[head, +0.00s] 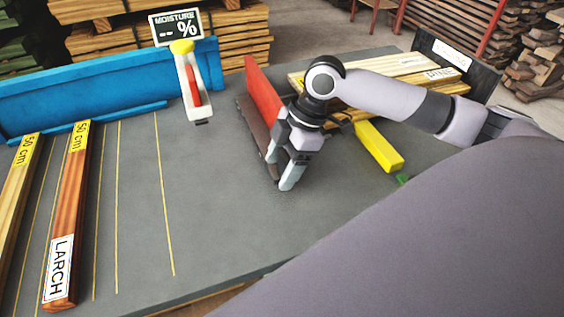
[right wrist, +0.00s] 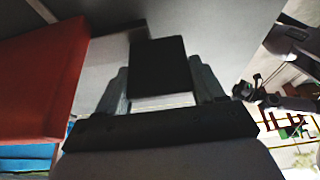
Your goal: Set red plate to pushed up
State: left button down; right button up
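The red plate (head: 262,97) stands up at a steep tilt on a dark brown base piece (head: 256,130), near the middle of the table in the head view. In the right wrist view the red plate (right wrist: 40,75) fills the left side, outside the fingers. My right gripper (head: 283,178) points down just right of the plate and close beside the base piece. Its fingers (right wrist: 162,82) are apart, with a dark block (right wrist: 158,66) showing between them; I cannot tell whether they touch it. My left gripper is not in view.
A blue fence (head: 110,80) runs along the back left. A white holder with a red lever (head: 191,88) stands left of the plate. Marked boards (head: 68,210) lie at left. A yellow bar (head: 380,147) lies right of my gripper. The front middle table (head: 215,220) is clear.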

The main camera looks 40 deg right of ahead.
jog(key=shift+d+r, duration=0.1)
jog(key=shift+d, duration=0.15)
jog(key=d+p, duration=0.1)
jog(key=d, duration=0.2)
jog(key=s+d+p, duration=0.1)
jog(key=d+p, duration=0.1)
jog(key=d, duration=0.1)
jog(key=s+d+p, duration=0.1)
jog(key=d+p, duration=0.1)
jog(key=d, duration=0.1)
jog(key=shift+s, duration=0.15)
jog(key=shift+d, duration=0.35)
jog(key=o, duration=1.4)
jog(key=v, duration=0.7)
jog(key=shift+s, duration=0.1)
